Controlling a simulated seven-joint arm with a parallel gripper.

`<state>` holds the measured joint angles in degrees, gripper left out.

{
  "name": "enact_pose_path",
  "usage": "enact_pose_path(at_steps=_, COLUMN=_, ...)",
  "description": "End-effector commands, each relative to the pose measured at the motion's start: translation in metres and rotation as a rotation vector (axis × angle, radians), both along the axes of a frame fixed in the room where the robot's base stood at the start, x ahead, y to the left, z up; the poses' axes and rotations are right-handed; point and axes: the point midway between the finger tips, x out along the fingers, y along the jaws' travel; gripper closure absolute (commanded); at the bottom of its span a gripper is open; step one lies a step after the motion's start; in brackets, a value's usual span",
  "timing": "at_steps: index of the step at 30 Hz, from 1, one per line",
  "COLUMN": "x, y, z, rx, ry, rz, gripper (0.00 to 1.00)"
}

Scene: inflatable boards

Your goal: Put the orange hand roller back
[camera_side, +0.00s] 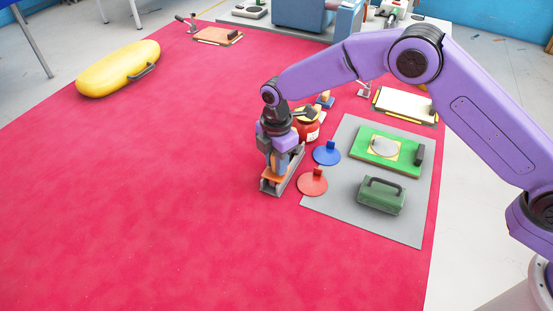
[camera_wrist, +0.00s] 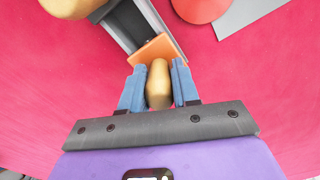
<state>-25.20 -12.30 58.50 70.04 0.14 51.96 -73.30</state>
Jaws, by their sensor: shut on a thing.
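My gripper (camera_side: 276,163) points down over a long grey cradle (camera_side: 284,182) on the red mat, beside the red disc. In the wrist view, my gripper's blue fingers (camera_wrist: 158,74) are shut on the tan rounded handle of the hand roller (camera_wrist: 158,90). An orange plate (camera_wrist: 158,49) lies just beyond the fingers, across the near end of the grey cradle (camera_wrist: 152,18). In the side view orange shows low at the fingertips (camera_side: 270,173). The roller's underside is hidden, so I cannot tell whether it rests in the cradle.
A red disc (camera_side: 312,183) and a blue disc (camera_side: 327,154) with upright grips are close on the right. A grey sheet (camera_side: 345,202) holds a green board (camera_side: 372,153) and a dark green handled block (camera_side: 381,196). A red jar (camera_side: 308,131) stands behind. The mat's left is mostly free.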

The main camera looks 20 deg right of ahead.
Motion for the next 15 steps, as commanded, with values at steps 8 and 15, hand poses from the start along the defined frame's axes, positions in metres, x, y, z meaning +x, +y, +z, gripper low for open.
enact_pose_path(at_steps=8, x=0.0002, y=0.0002, z=0.0001, rx=0.000, ry=-0.001, rz=0.000, gripper=0.94)
enact_pose_path(at_steps=15, x=0.0001, y=0.0003, z=0.0001, rx=0.000, ry=-0.001, rz=0.000, gripper=0.40)
